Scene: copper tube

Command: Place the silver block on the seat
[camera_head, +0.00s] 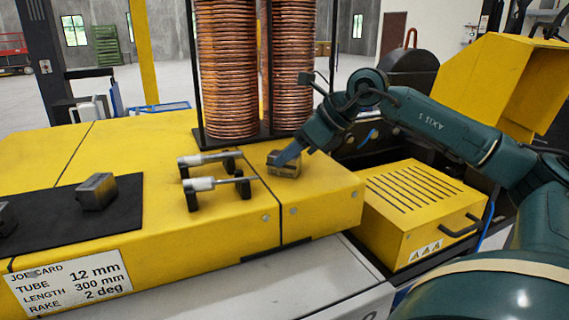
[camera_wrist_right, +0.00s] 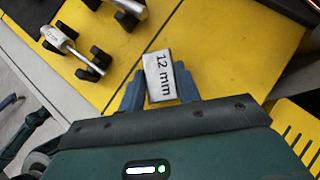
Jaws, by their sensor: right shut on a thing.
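The silver block (camera_wrist_right: 162,76), a small metal block with a white face reading "12 mm", is between the blue fingers of my right gripper (camera_wrist_right: 160,88) in the right wrist view. In the head view the block (camera_head: 284,164) is at the tip of my right gripper (camera_head: 287,156), at the right part of the yellow machine top. Whether its underside touches the surface is unclear. I cannot pick out the seat; it may be hidden under the block. No left gripper shows in the head view; blue and teal parts at the left edge of the wrist view may be my left arm.
Two silver-and-black gauges (camera_head: 215,184) stand just left of the block. Further left, a black mat (camera_head: 60,232) bears other metal blocks (camera_head: 97,191). Copper coils (camera_head: 228,70) rise behind. A job card (camera_head: 70,285) reads 12 mm. A slotted yellow box (camera_head: 415,205) is at the right.

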